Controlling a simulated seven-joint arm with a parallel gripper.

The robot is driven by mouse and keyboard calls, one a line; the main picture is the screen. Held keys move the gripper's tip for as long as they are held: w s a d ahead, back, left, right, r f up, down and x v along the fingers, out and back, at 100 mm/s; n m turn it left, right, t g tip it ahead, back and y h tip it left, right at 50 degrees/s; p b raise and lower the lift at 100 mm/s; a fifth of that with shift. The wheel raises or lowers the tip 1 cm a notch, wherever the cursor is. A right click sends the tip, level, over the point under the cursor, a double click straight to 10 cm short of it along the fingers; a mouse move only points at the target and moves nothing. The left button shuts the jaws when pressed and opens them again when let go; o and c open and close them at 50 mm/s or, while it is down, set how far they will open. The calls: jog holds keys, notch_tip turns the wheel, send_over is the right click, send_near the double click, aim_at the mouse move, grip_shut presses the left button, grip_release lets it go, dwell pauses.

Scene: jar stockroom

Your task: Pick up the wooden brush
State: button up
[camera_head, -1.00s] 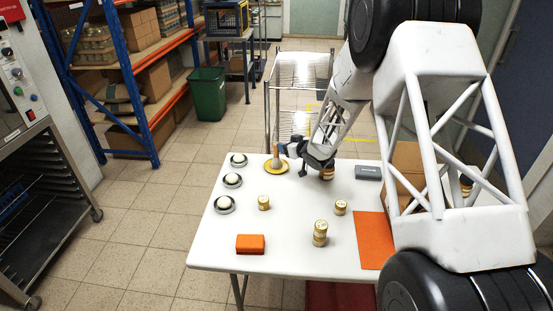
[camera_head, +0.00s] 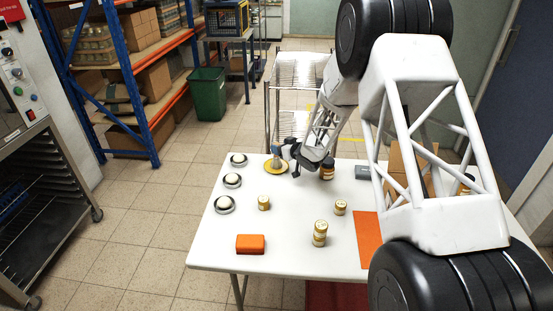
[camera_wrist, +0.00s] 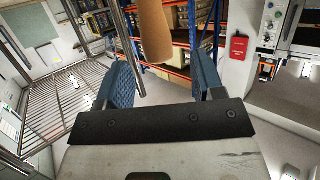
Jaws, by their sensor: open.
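The wooden brush (camera_head: 276,157) stands upright on a yellow plate (camera_head: 270,168) near the far edge of the white table. Its tan handle (camera_wrist: 154,32) shows in the wrist view, ahead of and between the two blue fingers. My gripper (camera_head: 286,153) is at the brush's right side, pointing left and low over the table. In the wrist view my gripper (camera_wrist: 163,78) is open, with space between the fingers and nothing clamped. The brush's lower part is out of the wrist view. I cannot tell whether a finger touches the handle.
A dark-bodied jar (camera_head: 327,170) stands close to the right of my gripper. Three round metal dishes, one of them here (camera_head: 232,181), line the table's left side. Several gold jars (camera_head: 320,233), an orange block (camera_head: 250,244) and an orange mat (camera_head: 368,235) lie nearer. The table's middle is mostly clear.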

jog(key=shift+w+a, duration=0.2)
dwell(0.3)
jog(key=shift+x, duration=2.45)
jog(key=shift+f, duration=0.1)
grip_shut()
